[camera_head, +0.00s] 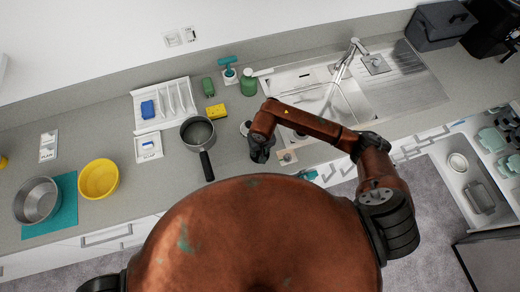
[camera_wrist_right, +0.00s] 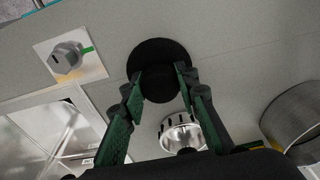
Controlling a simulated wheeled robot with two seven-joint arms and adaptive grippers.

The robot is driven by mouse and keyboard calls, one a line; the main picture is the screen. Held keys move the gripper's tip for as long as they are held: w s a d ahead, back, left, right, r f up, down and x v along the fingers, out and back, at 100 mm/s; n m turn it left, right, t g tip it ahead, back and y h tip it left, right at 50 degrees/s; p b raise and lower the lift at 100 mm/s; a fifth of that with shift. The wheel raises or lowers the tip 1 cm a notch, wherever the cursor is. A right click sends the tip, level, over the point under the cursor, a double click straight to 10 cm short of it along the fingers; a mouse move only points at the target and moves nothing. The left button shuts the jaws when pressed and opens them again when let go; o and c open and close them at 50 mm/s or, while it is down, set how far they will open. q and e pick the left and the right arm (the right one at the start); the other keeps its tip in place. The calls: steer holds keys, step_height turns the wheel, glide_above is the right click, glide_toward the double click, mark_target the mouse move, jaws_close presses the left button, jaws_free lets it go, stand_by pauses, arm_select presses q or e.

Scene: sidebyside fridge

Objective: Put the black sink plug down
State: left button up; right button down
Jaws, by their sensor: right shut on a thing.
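The black sink plug (camera_wrist_right: 159,68) is a dark round disc between the green fingers of my right gripper (camera_wrist_right: 160,82) in the right wrist view. The fingers are shut on it. In the head view my right gripper (camera_head: 260,152) points down over the grey counter, right of the saucepan and left of the sink; the plug is hidden there below the gripper. I cannot tell whether the plug touches the counter. My left gripper is not in view.
A metal strainer (camera_wrist_right: 180,132) and the saucepan (camera_head: 198,133) are close by. A white square with a grey knob (camera_head: 288,158) lies to the right, before the sink (camera_head: 325,105). A yellow sponge (camera_head: 216,111) and green bottle (camera_head: 248,85) stand behind. An open drawer (camera_head: 470,175) is at right.

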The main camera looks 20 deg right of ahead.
steer(key=shift+f, duration=0.1)
steer(key=shift+f+b, duration=0.1)
steer(key=shift+b, duration=0.2)
steer(key=c, duration=1.5)
jaws_free()
steer(key=shift+r+p, duration=0.3)
steer(key=shift+p, duration=0.1)
steer(key=r+b, duration=0.1)
steer(key=r, duration=0.2)
steer(key=r+b, duration=0.1)
steer(key=r, duration=0.3)
steer(key=s+r+b, duration=0.1)
steer(key=r, duration=0.2)
steer(key=shift+r, duration=0.2)
steer(key=shift+s+r, duration=0.2)
steer(key=shift+r, duration=0.5)
